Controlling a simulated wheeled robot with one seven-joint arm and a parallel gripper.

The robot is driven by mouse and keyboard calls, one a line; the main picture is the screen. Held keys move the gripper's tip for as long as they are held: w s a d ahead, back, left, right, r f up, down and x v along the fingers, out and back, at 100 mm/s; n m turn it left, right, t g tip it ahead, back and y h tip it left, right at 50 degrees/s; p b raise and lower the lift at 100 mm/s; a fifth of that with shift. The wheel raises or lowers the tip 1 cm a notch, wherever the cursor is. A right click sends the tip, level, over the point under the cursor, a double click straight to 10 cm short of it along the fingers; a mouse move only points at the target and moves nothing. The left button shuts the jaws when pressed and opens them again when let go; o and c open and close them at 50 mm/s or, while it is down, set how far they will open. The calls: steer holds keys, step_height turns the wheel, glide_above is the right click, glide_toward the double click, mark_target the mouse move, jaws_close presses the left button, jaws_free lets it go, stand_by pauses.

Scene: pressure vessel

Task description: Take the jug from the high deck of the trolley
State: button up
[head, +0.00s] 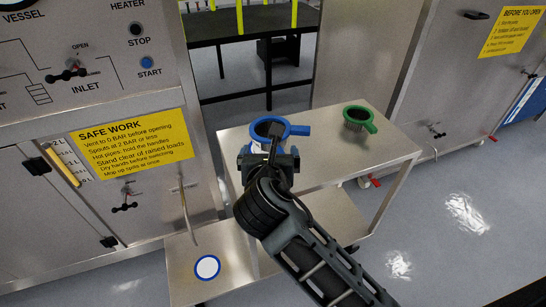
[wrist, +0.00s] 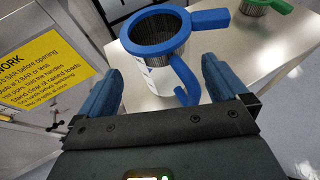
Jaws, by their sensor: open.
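The jug (wrist: 156,76) stands upright on the trolley's high deck (head: 326,148). It has a pale body and a blue curved handle (wrist: 184,78) that faces my gripper. A blue-rimmed strainer (wrist: 157,21) with a dark mesh cup appears to sit in the jug's mouth, its straight handle pointing right; it also shows in the head view (head: 299,130). My gripper (wrist: 162,68) is open and empty, with one blue finger on either side of the jug's handle in the wrist view. In the head view my gripper (head: 270,160) hides most of the jug's body. I cannot tell whether the fingers touch it.
A green-handled strainer (head: 358,117) stands at the deck's back right. A lower shelf (head: 240,262) at the front left bears a white disc with a blue rim (head: 207,267). The steel vessel panel (head: 90,200) with valves and a thin pipe stands close on the left. Open floor lies right.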

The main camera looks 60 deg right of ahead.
mark_target(270, 144)
steer(key=x, duration=0.5)
steer(key=shift+w, duration=0.1)
steer(key=c, duration=1.2)
